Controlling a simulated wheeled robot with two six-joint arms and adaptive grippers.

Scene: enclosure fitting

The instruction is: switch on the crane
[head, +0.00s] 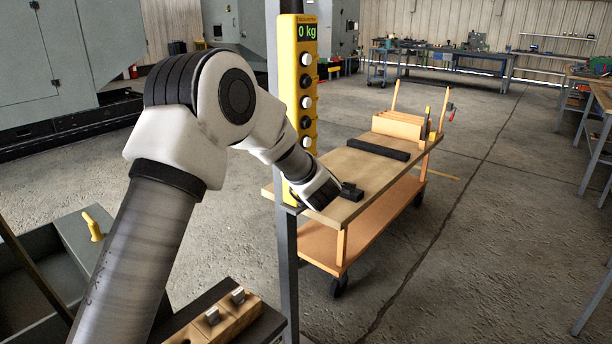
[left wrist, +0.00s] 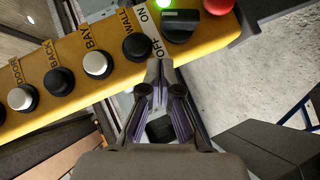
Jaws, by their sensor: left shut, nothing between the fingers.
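The yellow crane pendant (head: 306,100) hangs upright in the head view, with a green "0 kg" display and a column of black and white buttons. In the left wrist view the pendant (left wrist: 105,62) runs slantwise across the top. Its black ON/OFF switch (left wrist: 181,26) sits near a lit green lamp (left wrist: 166,3) and a red button (left wrist: 219,5). I cannot tell which label the switch points to. My left gripper (left wrist: 160,66) is shut and empty, its fingertips at the pendant's edge just below the OFF label; contact is unclear. My right gripper is out of view.
A grey post (head: 287,270) stands at the pendant. Behind it is a wooden cart (head: 350,172) carrying a black bar (head: 378,149) and a wooden box (head: 398,124). Workbenches line the back and right. The floor right of the cart is clear.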

